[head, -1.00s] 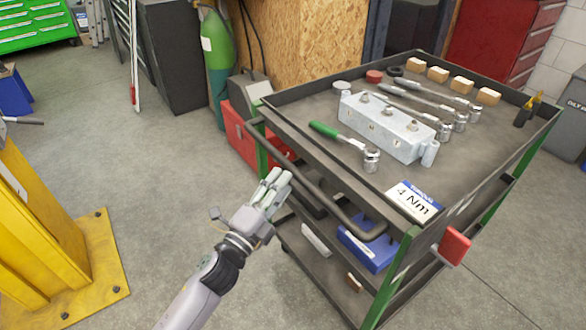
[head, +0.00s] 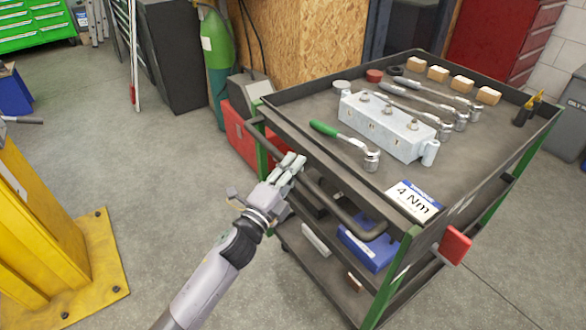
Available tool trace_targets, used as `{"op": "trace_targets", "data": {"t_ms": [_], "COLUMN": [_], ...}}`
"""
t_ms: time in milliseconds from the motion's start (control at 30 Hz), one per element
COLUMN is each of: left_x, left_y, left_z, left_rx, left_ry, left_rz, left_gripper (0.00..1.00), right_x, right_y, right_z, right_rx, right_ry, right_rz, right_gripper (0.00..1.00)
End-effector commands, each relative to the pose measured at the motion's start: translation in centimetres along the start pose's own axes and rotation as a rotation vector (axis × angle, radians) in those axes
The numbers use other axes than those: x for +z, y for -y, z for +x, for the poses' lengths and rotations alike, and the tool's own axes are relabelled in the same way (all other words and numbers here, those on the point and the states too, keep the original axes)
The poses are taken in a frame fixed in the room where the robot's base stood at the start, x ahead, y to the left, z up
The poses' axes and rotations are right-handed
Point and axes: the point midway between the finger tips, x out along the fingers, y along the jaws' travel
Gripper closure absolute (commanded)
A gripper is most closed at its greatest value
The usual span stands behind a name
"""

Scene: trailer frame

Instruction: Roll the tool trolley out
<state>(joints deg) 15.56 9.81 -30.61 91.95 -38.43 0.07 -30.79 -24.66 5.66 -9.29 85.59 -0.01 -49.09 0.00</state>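The tool trolley (head: 322,128) stands at the right, dark grey with green corner posts and a tubular push handle (head: 345,217) along its near left side. My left gripper (head: 291,166) is at the middle of this handle, its fingers overlapping the bar in the picture. The fingers look parted. Whether they touch the bar is hard to see. My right gripper is not in view.
A red box (head: 240,138) and green gas cylinder (head: 217,60) stand close behind. A yellow post base (head: 105,262) is at left; floor between is clear.

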Motion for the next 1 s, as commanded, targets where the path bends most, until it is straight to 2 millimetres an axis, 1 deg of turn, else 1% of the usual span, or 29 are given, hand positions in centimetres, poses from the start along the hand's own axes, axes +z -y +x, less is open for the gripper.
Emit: {"op": "trace_targets", "data": {"t_ms": [33, 300, 833, 1000], "left_x": [0.01, 0.01, 0.01, 0.34], "left_y": [-0.01, -0.03, -0.08, -0.06], "left_z": [-0.02, -0.03, -0.05, -0.16], "left_rx": [0.0, 0.001, 0.001, 0.002], "left_ry": [0.0, 0.0, 0.0, 0.0], "left_rz": [0.0, 0.0, -0.001, -0.001], "left_gripper": [0.83, 1.0, 1.0, 1.0], "right_x": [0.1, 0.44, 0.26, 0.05], "right_y": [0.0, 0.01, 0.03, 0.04], "right_z": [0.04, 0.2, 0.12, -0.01], "right_rx": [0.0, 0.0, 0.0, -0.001], "right_ry": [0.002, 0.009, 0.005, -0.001], "right_rz": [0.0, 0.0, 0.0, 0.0], "right_gripper": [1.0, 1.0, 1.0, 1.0]}}
